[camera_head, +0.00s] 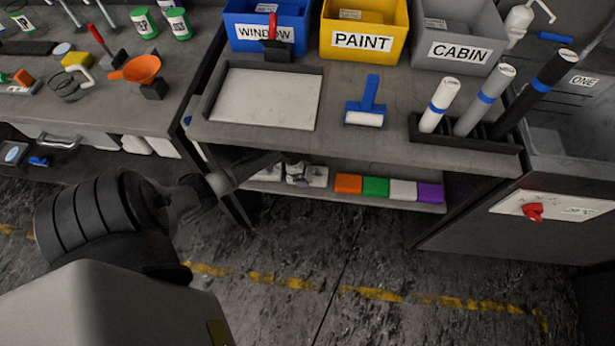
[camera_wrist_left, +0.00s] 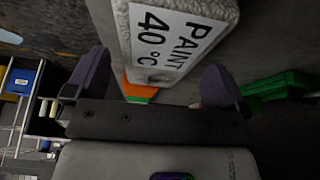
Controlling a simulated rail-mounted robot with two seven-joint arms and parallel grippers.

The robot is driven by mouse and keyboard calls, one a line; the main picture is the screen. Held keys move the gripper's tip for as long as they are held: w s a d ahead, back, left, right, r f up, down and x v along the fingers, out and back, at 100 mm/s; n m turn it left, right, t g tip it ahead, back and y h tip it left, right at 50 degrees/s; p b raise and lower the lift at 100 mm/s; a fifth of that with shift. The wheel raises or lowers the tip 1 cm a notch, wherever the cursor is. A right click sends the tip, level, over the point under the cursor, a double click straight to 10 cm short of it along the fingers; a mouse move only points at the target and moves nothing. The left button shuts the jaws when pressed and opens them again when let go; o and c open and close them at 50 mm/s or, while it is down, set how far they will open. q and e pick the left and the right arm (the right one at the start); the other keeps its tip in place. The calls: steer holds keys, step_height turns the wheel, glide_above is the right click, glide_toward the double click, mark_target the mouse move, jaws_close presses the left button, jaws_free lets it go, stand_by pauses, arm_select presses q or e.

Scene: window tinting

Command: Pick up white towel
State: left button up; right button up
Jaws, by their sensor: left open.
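A pale, fluffy-textured block, which looks like a folded white towel (camera_head: 319,177), lies on the lower shelf of the middle bench. In the left wrist view the towel (camera_wrist_left: 168,42) carries a label reading PAINT 40 °C. My left gripper (camera_head: 297,171) reaches in under the bench top at this shelf. Its open fingers (camera_wrist_left: 155,82) stand on either side of the towel's near end in the wrist view; I cannot tell whether they touch it. Another pale block (camera_head: 268,174) lies left of the gripper, partly hidden by my arm. My right gripper is not in view.
Orange (camera_head: 348,184), green (camera_head: 375,187), white (camera_head: 403,190) and purple (camera_head: 430,193) blocks sit in a row to the right on the lower shelf. The bench top (camera_head: 345,145) overhangs the shelf. The floor (camera_head: 330,235) in front is clear.

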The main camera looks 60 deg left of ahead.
arm_select(q)
steer(key=shift+b+x, duration=0.45)
steer(key=shift+x, duration=1)
steer(key=shift+c, duration=0.4)
steer(key=c, duration=0.9)
